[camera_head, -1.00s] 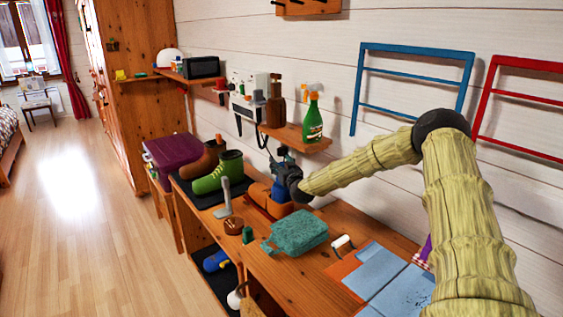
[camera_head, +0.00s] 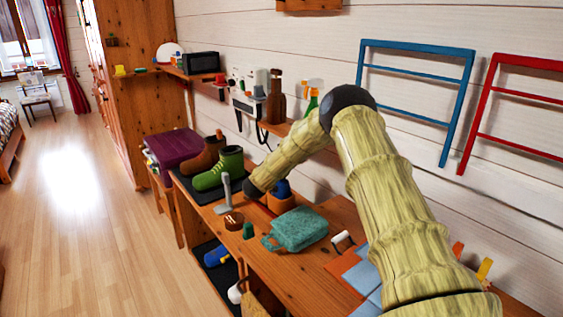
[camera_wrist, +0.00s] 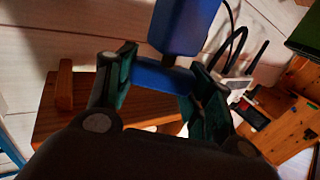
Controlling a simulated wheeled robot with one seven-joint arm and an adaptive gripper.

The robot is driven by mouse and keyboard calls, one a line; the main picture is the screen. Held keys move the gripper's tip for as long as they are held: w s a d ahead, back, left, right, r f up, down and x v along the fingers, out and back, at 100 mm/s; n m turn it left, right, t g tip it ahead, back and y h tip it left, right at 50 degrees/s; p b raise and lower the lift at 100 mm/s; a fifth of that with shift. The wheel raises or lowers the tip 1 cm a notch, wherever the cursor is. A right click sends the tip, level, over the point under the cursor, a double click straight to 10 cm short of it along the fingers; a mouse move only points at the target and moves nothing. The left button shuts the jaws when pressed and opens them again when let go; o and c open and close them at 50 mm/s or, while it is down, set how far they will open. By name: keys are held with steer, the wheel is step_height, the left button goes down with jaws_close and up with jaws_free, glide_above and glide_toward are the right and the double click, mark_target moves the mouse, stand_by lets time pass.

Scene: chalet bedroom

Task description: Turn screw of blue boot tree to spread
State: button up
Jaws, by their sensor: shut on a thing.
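In the wrist view, the dark green fingers of my gripper (camera_wrist: 164,78) are shut on a blue crosspiece, which I take to be part of the blue boot tree (camera_wrist: 186,25). A larger blue block of it sits just beyond the fingers. In the head view, a blue piece (camera_head: 283,188) shows above an orange-brown box beside the end of my arm. The screw cannot be made out clearly in either view.
A teal cloth-like item (camera_head: 298,229), a grey upright tool (camera_head: 227,196) and a small green item (camera_head: 248,231) are close by on the bench. A wall shelf holds bottles.

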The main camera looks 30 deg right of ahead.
steer(key=m+g+h+b, duration=0.1)
steer(key=m+g, duration=0.1)
steer(key=m+g+h, duration=0.1)
steer(key=m+g, duration=0.1)
steer(key=g, duration=0.1)
steer(key=shift+f+g+b, duration=0.2)
steer(key=shift+g+b, duration=0.1)
steer(key=shift+b, duration=0.1)
steer(key=shift+r+m+g+h+b, duration=0.1)
steer(key=shift+m+g+h+b, duration=0.5)
steer(key=shift+g, duration=0.5)
steer(key=shift+m+g, duration=0.4)
steer(key=shift+g, duration=0.1)
steer(key=o, duration=1.1)
steer(key=shift+c, duration=0.2)
steer(key=a, duration=1.2)
steer(key=shift+s, duration=0.4)
